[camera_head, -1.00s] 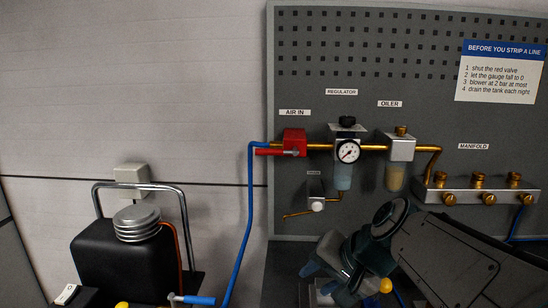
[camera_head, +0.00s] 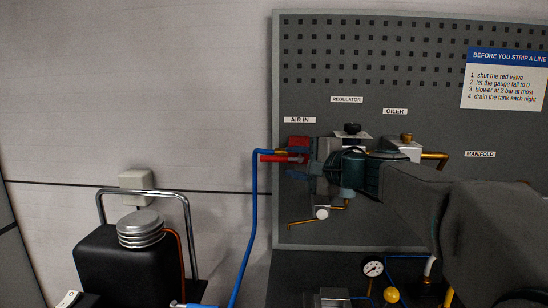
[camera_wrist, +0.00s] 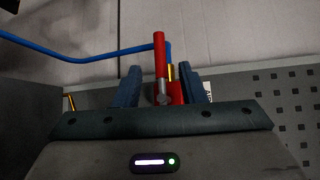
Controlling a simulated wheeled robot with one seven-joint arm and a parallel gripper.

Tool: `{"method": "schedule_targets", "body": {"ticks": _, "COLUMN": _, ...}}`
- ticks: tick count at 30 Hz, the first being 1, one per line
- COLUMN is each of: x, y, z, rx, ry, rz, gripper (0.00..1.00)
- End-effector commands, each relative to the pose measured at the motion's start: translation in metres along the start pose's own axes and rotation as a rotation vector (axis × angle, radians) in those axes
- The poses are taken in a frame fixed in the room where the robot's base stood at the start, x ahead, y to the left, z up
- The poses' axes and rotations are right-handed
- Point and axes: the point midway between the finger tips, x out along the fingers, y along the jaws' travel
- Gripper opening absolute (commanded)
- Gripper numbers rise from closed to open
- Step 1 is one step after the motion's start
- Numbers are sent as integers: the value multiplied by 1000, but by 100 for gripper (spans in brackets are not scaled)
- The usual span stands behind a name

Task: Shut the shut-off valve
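The shut-off valve is a red block (camera_head: 298,141) under the AIR IN label on the grey pegboard. Its red lever (camera_head: 270,157) points left, along the line of the pipe. It also shows in the wrist view (camera_wrist: 160,52). My gripper (camera_head: 296,163) is at the valve, coming from the right, and hides part of it. In the wrist view my gripper (camera_wrist: 160,85) is open, with one blue finger on each side of the lever and valve. Gaps show between the fingers and the red parts, so nothing is gripped.
A blue hose (camera_head: 252,210) runs down left of the valve. The oiler (camera_head: 405,147) stands to the right; my arm hides most of the regulator and manifold. A small drain fitting (camera_head: 321,212) sits below. A black tank (camera_head: 110,265) with a chrome handle is at lower left.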

Motion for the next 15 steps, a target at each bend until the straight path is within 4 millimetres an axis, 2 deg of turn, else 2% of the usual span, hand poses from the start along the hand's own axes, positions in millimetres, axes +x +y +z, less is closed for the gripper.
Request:
{"method": "schedule_targets", "body": {"ticks": 1, "x": 12, "y": -2, "z": 0, "rx": 1, "ry": -3, "rz": 2, "gripper": 37}}
{"method": "schedule_targets", "body": {"ticks": 6, "x": 46, "y": -1, "z": 1, "rx": 1, "ry": -4, "rz": 2, "gripper": 37}}
{"method": "schedule_targets", "body": {"ticks": 10, "x": 65, "y": -1, "z": 1, "rx": 0, "ry": -2, "rz": 2, "gripper": 37}}
{"method": "schedule_targets", "body": {"ticks": 15, "x": 79, "y": 0, "z": 0, "rx": -1, "ry": 0, "rz": 1, "gripper": 37}}
